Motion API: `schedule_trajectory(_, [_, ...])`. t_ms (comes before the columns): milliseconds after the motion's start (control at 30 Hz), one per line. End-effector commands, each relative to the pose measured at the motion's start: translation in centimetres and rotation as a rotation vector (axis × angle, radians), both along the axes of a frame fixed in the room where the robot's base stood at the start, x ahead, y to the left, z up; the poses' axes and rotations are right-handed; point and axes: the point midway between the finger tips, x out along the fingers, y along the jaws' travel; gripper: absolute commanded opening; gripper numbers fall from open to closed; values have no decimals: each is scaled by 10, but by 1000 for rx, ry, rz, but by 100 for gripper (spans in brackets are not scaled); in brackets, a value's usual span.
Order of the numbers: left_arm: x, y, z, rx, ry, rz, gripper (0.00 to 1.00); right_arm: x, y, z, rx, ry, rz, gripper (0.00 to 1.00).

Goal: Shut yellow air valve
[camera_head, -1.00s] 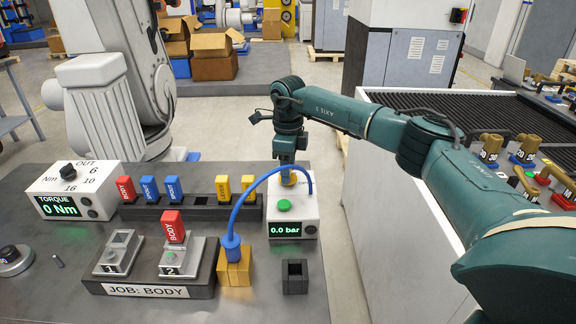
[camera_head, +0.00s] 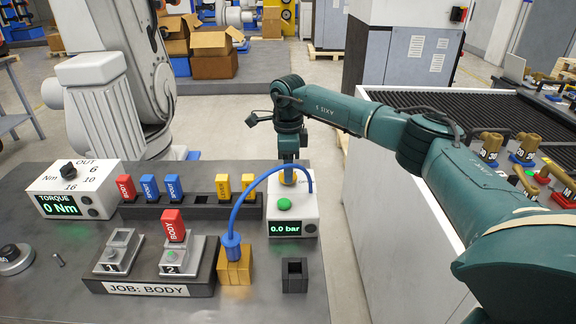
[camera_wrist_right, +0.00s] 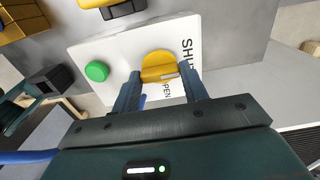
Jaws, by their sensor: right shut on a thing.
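The yellow air valve (camera_wrist_right: 158,62) is a round knob with a raised bar on top of the white air box (camera_head: 292,212). "SHUT" and "OPEN" are printed beside it. My right gripper (camera_wrist_right: 161,78) points down over the box, its two fingers on either side of the valve, shut on it. In the head view the right gripper (camera_head: 288,162) covers most of the valve. The box's display (camera_head: 285,229) reads 0.0 bar and a green button (camera_head: 284,204) sits above it. I cannot clearly tell which label the valve points to. My left gripper is out of view.
A blue hose (camera_head: 243,196) arches from the air box to a brass block (camera_head: 235,270). A small black socket (camera_head: 294,276) stands in front of the box. The fixture tray (camera_head: 150,289) and a rack (camera_head: 200,212) of red, blue and yellow pieces lie to the left.

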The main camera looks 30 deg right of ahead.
Motion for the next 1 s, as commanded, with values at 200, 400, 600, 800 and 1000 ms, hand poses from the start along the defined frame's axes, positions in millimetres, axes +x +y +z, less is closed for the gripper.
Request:
schedule_trajectory(200, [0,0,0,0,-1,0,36,1,0,1,1,-4,2,59])
schedule_trajectory(400, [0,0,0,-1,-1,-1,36,0,0,1,0,-1,1,65])
schedule_trajectory(600, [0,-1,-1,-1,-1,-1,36,1,0,5,0,-1,1,65])
schedule_trajectory(800, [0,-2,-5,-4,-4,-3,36,1,0,38,0,-7,1,65])
schedule_trajectory(1000, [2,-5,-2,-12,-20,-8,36,1,1,84,1,-6,1,65])
